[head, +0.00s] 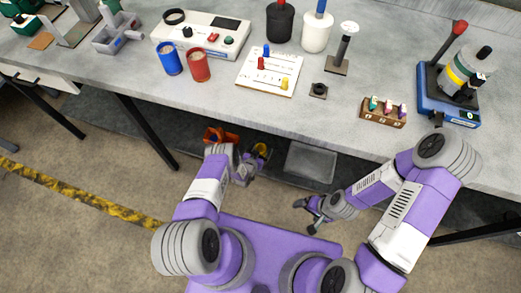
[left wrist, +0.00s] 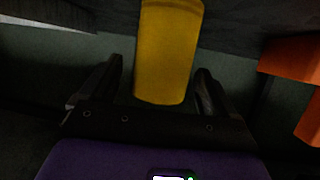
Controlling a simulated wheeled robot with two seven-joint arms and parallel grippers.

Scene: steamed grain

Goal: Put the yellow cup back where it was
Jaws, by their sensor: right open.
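The yellow cup (head: 261,149) shows low in front of the workbench, beside my left gripper (head: 257,158). In the left wrist view the yellow cup (left wrist: 168,50) lies between the two black fingers of my left gripper (left wrist: 160,75). A dark gap shows between the left finger and the cup; the right finger is close to it, and I cannot tell whether it touches. My right gripper (head: 309,217) is open and empty, low in front of the bench. A blue cup (head: 169,58) and a red cup (head: 199,65) stand on the bench top.
An orange bin (head: 214,136) is just left of my left gripper; orange also shows in the left wrist view (left wrist: 296,62). A grey bin (head: 310,161) is to the right under the bench. A white board with pegs (head: 253,80) and a small dark-topped block (head: 318,91) stand on the bench.

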